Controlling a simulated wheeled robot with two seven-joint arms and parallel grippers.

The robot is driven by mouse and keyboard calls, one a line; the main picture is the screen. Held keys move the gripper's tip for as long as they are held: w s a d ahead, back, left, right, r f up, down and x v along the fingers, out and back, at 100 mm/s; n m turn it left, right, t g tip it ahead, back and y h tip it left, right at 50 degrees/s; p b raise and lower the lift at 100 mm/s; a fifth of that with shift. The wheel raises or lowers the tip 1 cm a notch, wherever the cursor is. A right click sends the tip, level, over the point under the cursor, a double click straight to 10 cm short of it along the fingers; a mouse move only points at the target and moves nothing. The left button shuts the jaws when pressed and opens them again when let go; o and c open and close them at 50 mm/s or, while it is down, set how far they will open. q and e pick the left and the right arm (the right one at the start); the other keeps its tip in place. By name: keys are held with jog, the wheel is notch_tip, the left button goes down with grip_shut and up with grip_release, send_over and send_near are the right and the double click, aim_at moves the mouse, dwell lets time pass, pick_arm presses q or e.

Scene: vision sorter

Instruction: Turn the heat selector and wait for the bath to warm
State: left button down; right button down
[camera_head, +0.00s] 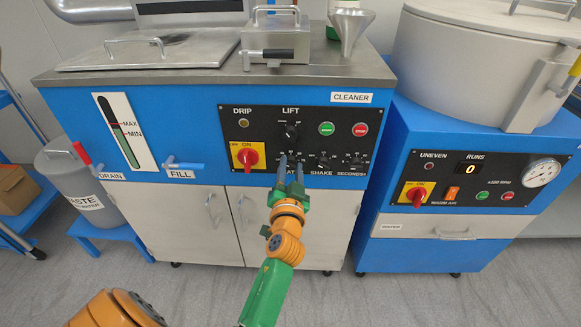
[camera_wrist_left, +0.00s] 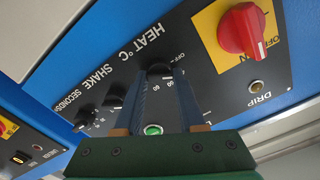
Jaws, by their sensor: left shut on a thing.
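The heat selector is a small black knob on the black control panel (camera_head: 260,121) of the blue cleaner. In the head view my left gripper (camera_head: 291,163) covers it and part of its HEAT label. In the left wrist view the heat knob (camera_wrist_left: 160,70) sits between the tips of my left gripper (camera_wrist_left: 162,80), under the upside-down "HEAT °C" lettering. The fingers are shut on the knob. Its pointer cannot be made out clearly. The bath is under the lid (camera_head: 125,52) on top of the cleaner. My right gripper is not in view.
A red ON switch (camera_head: 247,156) on a yellow plate is left of the heat knob. The shake knob (camera_head: 323,161) and seconds knob (camera_head: 355,162) are to its right. The level gauge (camera_head: 123,132), fill valve (camera_head: 183,166) and drain handle (camera_head: 82,154) are further left. A spinner unit (camera_head: 455,190) stands right.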

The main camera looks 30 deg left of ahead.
pick_arm(q)
jog(key=m, duration=0.3)
jog(key=shift+m, duration=0.4)
jog(key=m+p, duration=0.1)
jog(key=m, duration=0.5)
jog(key=shift+f+p, duration=0.1)
jog(key=shift+p, duration=0.25)
jog(key=shift+m, duration=1)
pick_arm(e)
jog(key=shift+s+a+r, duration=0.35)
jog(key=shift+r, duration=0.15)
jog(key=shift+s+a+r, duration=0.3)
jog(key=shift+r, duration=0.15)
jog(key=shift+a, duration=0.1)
pick_arm(q)
jog(key=c, duration=0.7)
grip_release()
jog(key=shift+o, duration=0.9)
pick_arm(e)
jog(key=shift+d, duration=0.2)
